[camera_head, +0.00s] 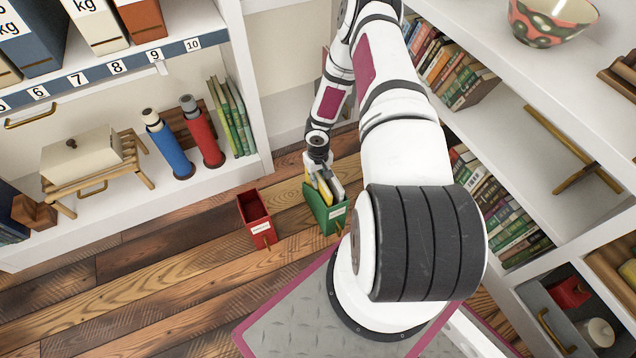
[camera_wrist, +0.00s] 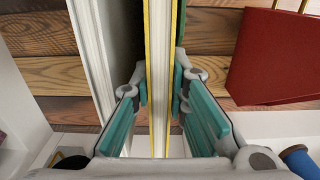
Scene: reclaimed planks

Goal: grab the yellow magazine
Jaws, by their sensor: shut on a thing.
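The yellow magazine (camera_head: 326,189) stands upright in the green file holder (camera_head: 325,212) on the floor, beside whitish magazines. In the wrist view the yellow magazine (camera_wrist: 148,60) is seen edge-on, with yellow cover edges and pale pages, running down between the teal finger pads. My gripper (camera_wrist: 160,92) is shut on it, one pad on each side. In the head view my gripper (camera_head: 320,168) is just above the holder and partly hides the magazine's top. I cannot tell whether the magazine is lifted off the holder's bottom.
A red file holder (camera_head: 254,218) stands on the plank floor left of the green one; it also shows in the wrist view (camera_wrist: 275,58). A white shelf (camera_head: 200,178) with blue and red cylinders is at left. A bookshelf (camera_head: 520,155) is close at right. Bare floor lies front left.

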